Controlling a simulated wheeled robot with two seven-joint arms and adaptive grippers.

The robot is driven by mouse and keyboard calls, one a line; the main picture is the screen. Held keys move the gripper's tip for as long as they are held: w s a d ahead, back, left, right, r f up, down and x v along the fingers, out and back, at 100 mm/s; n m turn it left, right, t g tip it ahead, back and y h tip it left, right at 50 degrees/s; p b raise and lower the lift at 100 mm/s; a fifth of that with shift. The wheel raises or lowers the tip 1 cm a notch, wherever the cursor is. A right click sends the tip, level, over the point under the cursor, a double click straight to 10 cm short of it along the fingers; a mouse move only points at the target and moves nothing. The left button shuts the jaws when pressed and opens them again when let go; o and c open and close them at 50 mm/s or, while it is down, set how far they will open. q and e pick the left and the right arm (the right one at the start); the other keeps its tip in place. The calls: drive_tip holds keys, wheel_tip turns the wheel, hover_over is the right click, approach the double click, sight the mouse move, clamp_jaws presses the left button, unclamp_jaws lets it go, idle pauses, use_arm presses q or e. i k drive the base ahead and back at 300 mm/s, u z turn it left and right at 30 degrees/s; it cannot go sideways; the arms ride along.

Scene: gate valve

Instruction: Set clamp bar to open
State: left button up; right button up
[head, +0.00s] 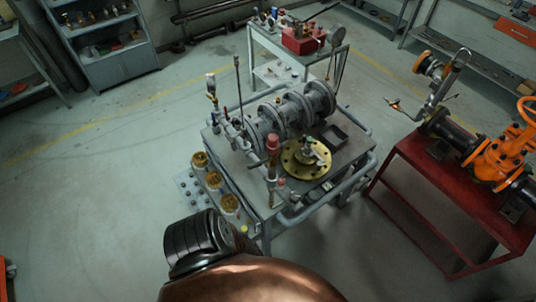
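I cannot single out a clamp bar with certainty in the head view. The orange gate valve (497,158) with its orange handwheel (527,110) is at the right, on a red table (438,182). A grey table (333,168) in the middle carries a grey flanged pipe assembly (290,112) and a round brass flange (306,170) with a small metal fitting on top. A red-topped upright fitting (273,155) stands at its front edge. Neither of my grippers is in view. A dark ribbed part and a brown rounded surface cover the bottom middle.
A smaller trolley (293,48) with a red box stands behind the grey table. Shelving (112,52) is at the back left, and a shelf (490,65) at the back right.

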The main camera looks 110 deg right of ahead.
sight(319, 163)
drive_tip(key=i, duration=1.35)
drive_tip(key=z, duration=0.7)
drive_tip(key=i, duration=0.95)
drive_tip(key=z, duration=4.4)
drive_tip(key=i, duration=1.7)
drive_tip(key=z, duration=0.05)
drive_tip(key=k, duration=0.2)
drive_tip(key=z, duration=0.25)
